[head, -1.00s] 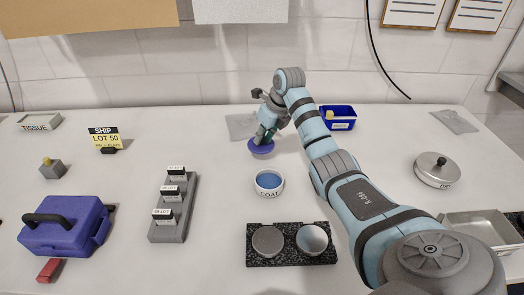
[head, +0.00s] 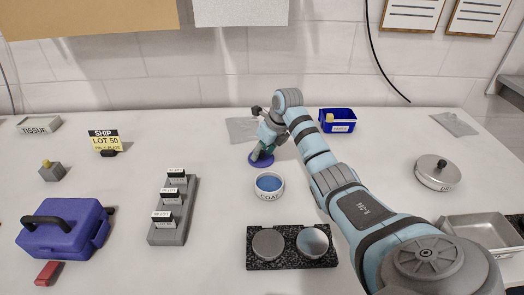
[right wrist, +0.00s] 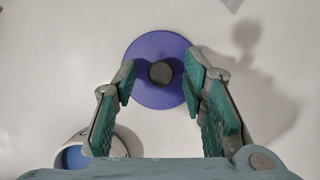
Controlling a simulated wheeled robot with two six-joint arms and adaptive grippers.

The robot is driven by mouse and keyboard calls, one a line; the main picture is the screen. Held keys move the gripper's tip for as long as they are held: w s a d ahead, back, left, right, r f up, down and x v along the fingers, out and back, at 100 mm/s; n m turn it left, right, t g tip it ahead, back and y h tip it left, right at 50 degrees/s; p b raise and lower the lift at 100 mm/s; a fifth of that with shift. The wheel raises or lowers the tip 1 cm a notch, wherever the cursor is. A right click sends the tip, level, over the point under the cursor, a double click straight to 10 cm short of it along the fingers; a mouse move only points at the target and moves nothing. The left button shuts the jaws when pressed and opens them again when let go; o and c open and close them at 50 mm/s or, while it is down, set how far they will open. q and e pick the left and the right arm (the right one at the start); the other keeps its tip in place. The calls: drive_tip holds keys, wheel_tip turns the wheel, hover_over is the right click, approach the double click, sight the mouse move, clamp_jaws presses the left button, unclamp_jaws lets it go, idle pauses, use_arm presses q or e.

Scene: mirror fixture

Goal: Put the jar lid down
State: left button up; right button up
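The jar lid (head: 256,162) is a purple-blue disc, lying flat on the white table behind the jar in the head view. In the right wrist view the lid (right wrist: 155,98) shows from above with a dark round knob (right wrist: 160,73) in its middle. My right gripper (head: 262,149) is over the lid. Its green-padded fingers (right wrist: 158,80) stand spread on both sides of the knob, with a gap on each side. The open white jar (head: 268,192), labelled COAL with blue inside, stands just in front of the lid. My left gripper is not in view.
A dark block with two round discs (head: 291,262) lies in front of the jar. A grey card rack (head: 168,234) and a purple case (head: 62,238) are at left. A blue bin (head: 339,128) and lidded pan (head: 437,181) are at right. Table left of the lid is clear.

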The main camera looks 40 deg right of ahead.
drive_tip(key=p+v, duration=0.1)
drive_tip(key=v, duration=1.1)
drive_tip(key=shift+r, duration=0.15)
